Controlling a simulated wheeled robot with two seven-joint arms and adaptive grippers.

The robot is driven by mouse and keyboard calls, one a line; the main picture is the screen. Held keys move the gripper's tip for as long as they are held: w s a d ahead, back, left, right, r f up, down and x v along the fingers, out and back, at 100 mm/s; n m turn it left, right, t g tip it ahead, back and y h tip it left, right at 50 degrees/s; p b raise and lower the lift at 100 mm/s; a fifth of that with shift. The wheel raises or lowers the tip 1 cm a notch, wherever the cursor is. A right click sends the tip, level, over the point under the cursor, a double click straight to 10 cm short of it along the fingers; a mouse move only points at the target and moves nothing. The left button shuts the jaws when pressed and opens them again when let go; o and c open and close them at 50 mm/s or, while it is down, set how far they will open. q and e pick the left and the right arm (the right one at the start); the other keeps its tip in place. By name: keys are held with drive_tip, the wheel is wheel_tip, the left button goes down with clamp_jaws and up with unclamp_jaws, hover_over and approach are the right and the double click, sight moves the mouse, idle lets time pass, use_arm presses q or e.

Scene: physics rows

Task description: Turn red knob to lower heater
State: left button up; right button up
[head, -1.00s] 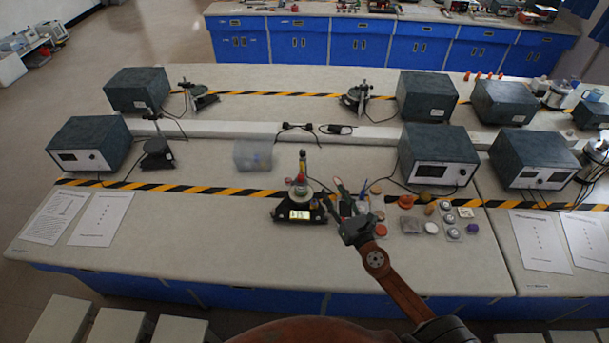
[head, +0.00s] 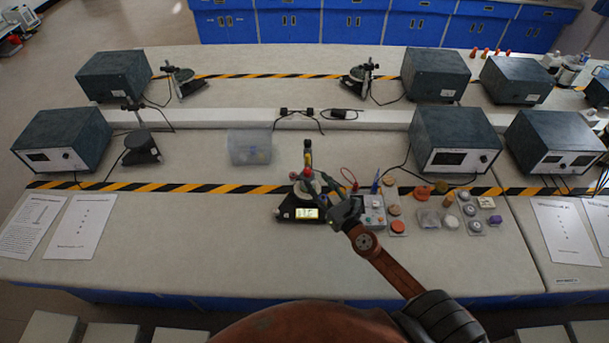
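A small dark device with a lit display (head: 307,213) stands on the near bench. It carries a pale round plate and an upright post with a red part (head: 307,172), which looks like the red knob; a smaller red spot shows just left of it. My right gripper (head: 318,184) is at the right side of this device, its fingers spread and reaching towards the post. I see nothing held between them. Whether a finger touches the device cannot be told at this size. My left gripper is not in view.
A small box with buttons (head: 373,211) and several small discs and pots lie right of my gripper. A clear bin (head: 250,147) stands behind left. A large grey instrument box (head: 455,140) stands behind right.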

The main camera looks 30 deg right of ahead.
sight(310, 175)
drive_tip(key=shift+w+d+f, duration=0.15)
drive_tip(key=shift+w+f, duration=0.85)
drive_tip(key=shift+w, duration=0.15)
drive_tip(key=w, duration=0.4)
drive_tip(key=shift+w+f, duration=0.1)
drive_tip(key=shift+w, duration=0.2)
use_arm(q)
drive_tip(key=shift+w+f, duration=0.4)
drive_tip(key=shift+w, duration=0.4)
use_arm(e)
drive_tip(key=shift+w, duration=0.35)
drive_tip(key=shift+c, duration=0.3)
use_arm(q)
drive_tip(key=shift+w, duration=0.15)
use_arm(e)
clamp_jaws()
